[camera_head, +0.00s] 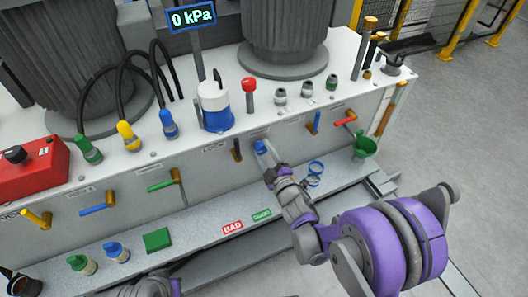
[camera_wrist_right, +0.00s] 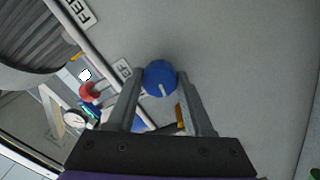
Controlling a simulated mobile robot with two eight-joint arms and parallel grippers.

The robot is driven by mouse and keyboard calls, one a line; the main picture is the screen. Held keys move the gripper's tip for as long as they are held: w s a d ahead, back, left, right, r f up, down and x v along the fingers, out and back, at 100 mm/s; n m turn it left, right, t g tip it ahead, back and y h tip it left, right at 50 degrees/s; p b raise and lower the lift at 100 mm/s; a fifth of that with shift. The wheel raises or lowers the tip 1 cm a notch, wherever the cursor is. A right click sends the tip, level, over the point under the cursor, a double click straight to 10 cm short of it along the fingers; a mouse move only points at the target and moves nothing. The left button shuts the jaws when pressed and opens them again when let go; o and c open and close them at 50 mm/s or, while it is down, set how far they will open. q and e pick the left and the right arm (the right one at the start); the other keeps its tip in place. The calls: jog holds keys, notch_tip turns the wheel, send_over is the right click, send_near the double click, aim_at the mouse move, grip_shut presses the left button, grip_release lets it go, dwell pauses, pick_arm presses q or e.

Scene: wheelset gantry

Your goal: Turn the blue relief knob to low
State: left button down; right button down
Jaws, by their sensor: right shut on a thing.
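The blue relief knob (camera_head: 261,146) sits on the front face of the grey bench, and most of it is hidden behind my right gripper (camera_head: 267,158) in the head view. In the right wrist view the round blue knob (camera_wrist_right: 159,76) shows whole, with a white pointer line toward its lower right edge. My right gripper (camera_wrist_right: 160,84) has one finger on each side of the knob and is shut on it. The dial marks around the knob are not readable.
A display (camera_head: 192,17) reads 0 kPa.

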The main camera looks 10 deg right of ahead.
jog(key=shift+n, duration=0.6)
jog(key=shift+c, duration=1.4)
grip_release()
jog(key=shift+s, duration=0.1)
jog(key=v, duration=1)
jog(key=shift+s, duration=0.3)
jog(key=shift+d, duration=0.2)
